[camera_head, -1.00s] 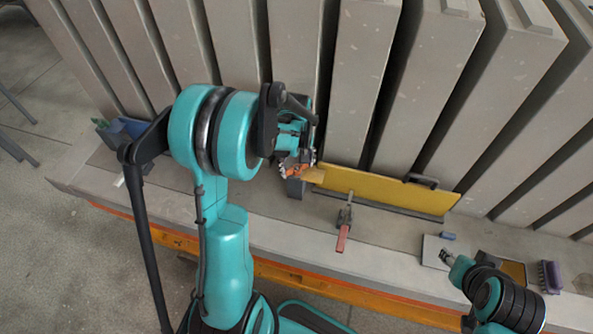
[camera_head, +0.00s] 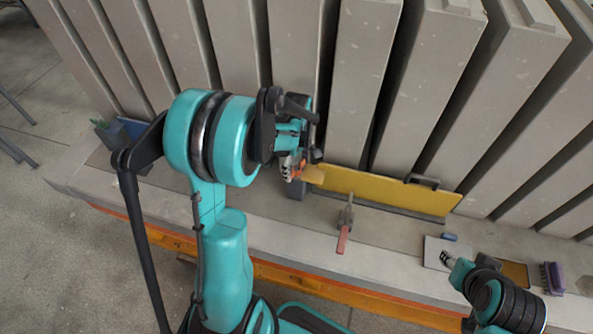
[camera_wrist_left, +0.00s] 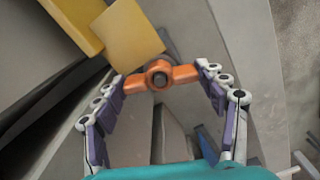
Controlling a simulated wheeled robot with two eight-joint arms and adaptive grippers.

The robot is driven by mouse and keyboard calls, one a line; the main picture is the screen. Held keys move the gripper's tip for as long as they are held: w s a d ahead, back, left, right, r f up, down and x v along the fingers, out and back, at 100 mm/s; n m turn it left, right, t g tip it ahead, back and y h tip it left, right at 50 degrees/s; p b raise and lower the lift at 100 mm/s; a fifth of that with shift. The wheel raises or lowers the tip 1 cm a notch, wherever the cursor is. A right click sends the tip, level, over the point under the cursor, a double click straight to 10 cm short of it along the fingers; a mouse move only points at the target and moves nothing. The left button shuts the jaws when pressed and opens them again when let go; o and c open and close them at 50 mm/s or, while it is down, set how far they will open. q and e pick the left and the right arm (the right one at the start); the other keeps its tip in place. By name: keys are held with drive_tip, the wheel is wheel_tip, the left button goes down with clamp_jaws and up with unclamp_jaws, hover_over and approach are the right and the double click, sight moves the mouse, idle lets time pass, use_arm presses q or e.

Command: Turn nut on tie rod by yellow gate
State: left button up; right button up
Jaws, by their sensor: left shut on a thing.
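The nut is an orange wing nut (camera_wrist_left: 142,81) on the dark end of the tie rod (camera_wrist_left: 160,79), in the left wrist view. My left gripper (camera_wrist_left: 160,76) has its fingers at the nut's two wings and is shut on it. In the head view the left gripper (camera_head: 292,166) is at the left end of the yellow gate (camera_head: 385,193), where a bit of orange shows. The yellow gate also shows at the upper left of the left wrist view (camera_wrist_left: 72,22). The rest of the rod is hidden. My right gripper (camera_head: 447,258) is small, over a grey plate; its jaws are unclear.
Tall grey panels (camera_head: 355,90) stand close behind the gate. A purple brush (camera_head: 552,277) lies at the right, and a blue block (camera_head: 450,237) beside the plate. The ledge left of the clamp is mostly clear.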

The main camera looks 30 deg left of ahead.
use_arm(q)
drive_tip(key=shift+n, duration=0.8)
drive_tip(key=shift+s+n+b, duration=0.1)
drive_tip(key=shift+n+b, duration=0.25)
drive_tip(key=shift+n, duration=1.45)
drive_tip(key=shift+f+n, duration=0.1)
drive_tip(key=shift+n, duration=0.7)
drive_tip(key=shift+n+b, duration=0.3)
drive_tip(key=shift+n, duration=0.6)
